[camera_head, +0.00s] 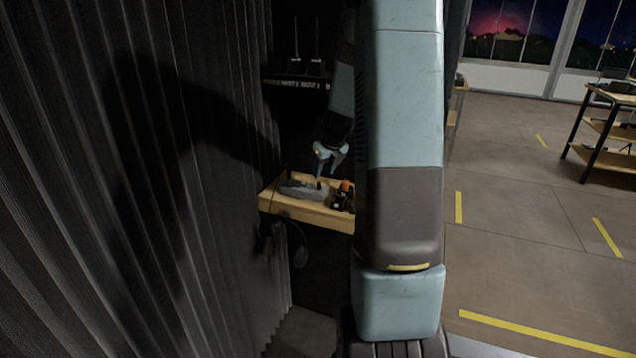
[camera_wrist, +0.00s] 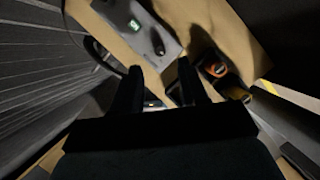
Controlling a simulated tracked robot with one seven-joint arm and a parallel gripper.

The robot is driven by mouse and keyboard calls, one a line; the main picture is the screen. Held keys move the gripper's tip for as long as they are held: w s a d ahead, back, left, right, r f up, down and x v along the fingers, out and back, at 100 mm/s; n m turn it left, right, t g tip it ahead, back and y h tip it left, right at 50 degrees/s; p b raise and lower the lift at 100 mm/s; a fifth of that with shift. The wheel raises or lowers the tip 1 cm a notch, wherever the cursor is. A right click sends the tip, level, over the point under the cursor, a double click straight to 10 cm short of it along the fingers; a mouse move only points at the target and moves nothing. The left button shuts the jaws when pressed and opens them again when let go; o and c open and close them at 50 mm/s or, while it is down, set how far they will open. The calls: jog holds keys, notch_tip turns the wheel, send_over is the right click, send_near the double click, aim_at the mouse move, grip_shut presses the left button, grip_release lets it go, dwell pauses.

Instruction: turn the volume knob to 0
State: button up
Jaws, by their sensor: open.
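A grey device (camera_head: 304,190) lies on a wooden shelf (camera_head: 310,213) in the head view. In the wrist view the grey device (camera_wrist: 135,25) shows a small lit green display (camera_wrist: 134,26) and a dark round knob (camera_wrist: 159,46) near its lower end. I cannot read the display or the knob's setting. My gripper (camera_head: 326,178) is above the shelf near the right end of the device. In the wrist view my gripper (camera_wrist: 160,75) has its two dark fingers spread apart with nothing between them. The fingertips lie just below the knob in that picture.
An orange item (camera_wrist: 215,70) and dark items stand right of the device; the orange item also shows in the head view (camera_head: 346,186). A dark cable loops beside the shelf. A corrugated wall (camera_head: 150,180) is close on the left. Open floor (camera_head: 530,190) lies right.

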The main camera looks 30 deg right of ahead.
aim_at(319, 183)
jog(key=shift+x, duration=3.1)
grip_shut()
